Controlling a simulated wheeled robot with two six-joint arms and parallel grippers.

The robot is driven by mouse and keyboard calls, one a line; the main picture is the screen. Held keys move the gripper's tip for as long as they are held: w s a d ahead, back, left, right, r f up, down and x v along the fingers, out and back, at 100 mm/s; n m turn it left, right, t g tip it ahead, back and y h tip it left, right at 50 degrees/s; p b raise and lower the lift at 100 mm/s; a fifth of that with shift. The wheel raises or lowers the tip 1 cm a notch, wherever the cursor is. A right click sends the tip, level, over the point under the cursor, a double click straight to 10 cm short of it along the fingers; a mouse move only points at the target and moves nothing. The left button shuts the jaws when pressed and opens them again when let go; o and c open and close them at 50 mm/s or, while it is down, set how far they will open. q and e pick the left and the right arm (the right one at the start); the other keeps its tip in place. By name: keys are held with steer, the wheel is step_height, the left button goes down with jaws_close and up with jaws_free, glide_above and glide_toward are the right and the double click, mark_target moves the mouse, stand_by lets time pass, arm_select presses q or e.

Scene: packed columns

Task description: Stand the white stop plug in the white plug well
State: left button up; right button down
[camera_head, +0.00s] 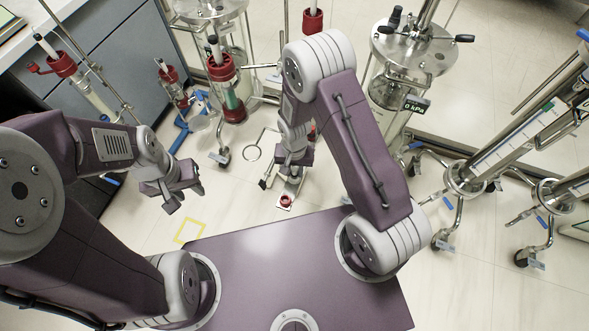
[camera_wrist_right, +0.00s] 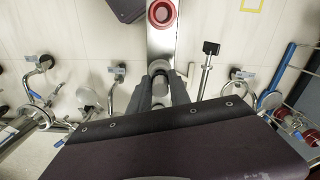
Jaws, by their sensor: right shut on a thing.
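My right gripper (camera_head: 287,172) hangs in the middle of the head view, in front of the columns. My left gripper (camera_head: 187,200) is open and empty at left.
Glass columns with red collars (camera_head: 225,85) stand at the back left. A metal-lidded vessel (camera_head: 415,45) stands behind my right arm. Wheeled stands (camera_head: 465,180) fill the right side. A yellow square (camera_head: 189,231) marks clear floor at left.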

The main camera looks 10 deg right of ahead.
mark_target(295, 169)
steer(key=shift+f, duration=0.4)
steer(key=c, duration=1.1)
jaws_free()
steer(key=shift+r, duration=0.1)
step_height(295, 169, up, 9)
steer(key=shift+p, duration=0.95)
steer(key=shift+r, duration=0.1)
